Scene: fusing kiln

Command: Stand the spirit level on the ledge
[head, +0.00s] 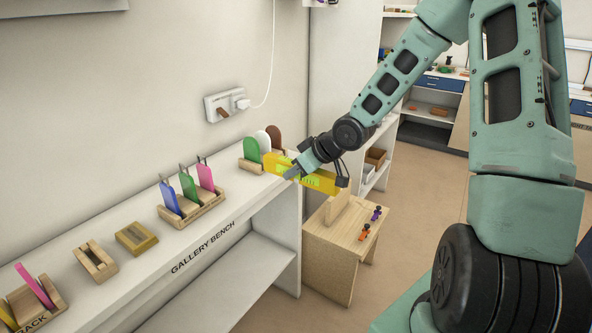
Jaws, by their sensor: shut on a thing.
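The spirit level is a yellow bar with light green markings (322,184). It is held by my gripper (294,172), which is shut on it; the fingers cover part of its upper edge. The level lies lengthwise, sloping down to the right in the picture, near the far end of the white bench labelled GALLERY BENCH (225,218). It looks raised, but I cannot tell its exact height or whether it touches anything. No surface is marked as the ledge, so I cannot tell which one it is.
Behind the level, a wooden rack holds green, white and brown rounded pieces (263,139). Another rack with coloured pieces (190,210), small wooden frames (95,261) and a front rack (30,300) line the bench. A low wooden table (330,250) stands right. A wall socket (226,104) has a cord.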

